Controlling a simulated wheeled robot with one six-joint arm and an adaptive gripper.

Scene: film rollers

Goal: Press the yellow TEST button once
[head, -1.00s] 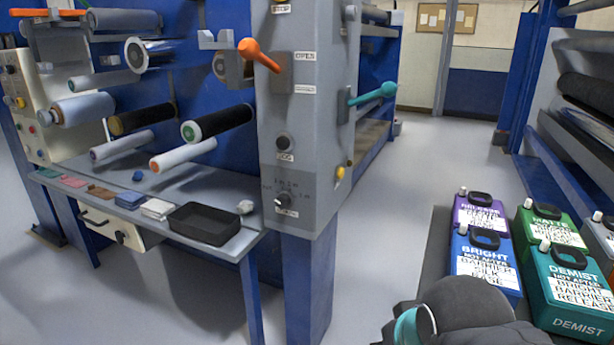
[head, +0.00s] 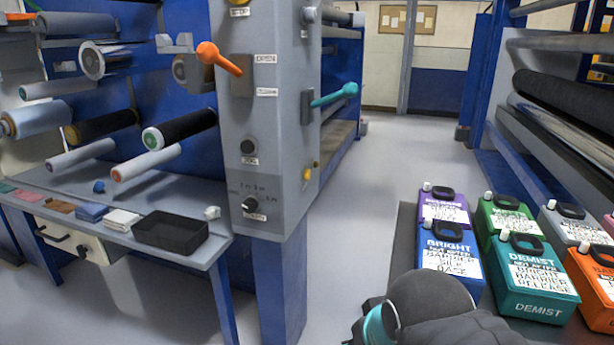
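A small yellow button (head: 307,174) sits low on the right side face of the grey control column (head: 272,130). No TEST label can be read beside it at this size. The column's front carries an orange lever (head: 219,58), a black push button (head: 249,147) and a black rotary knob (head: 250,204). A teal lever (head: 334,95) sticks out from its right side, above the yellow button. My dark arm with a teal ring shows at the bottom, but my gripper is not in view. Nothing of mine touches the column.
A grey bench (head: 60,192) with a black tray (head: 170,232) and folded cloths stands at left, below several rollers. Coloured containers, including a teal DEMIST one (head: 533,282), stand at lower right. The aisle floor (head: 400,150) behind is clear.

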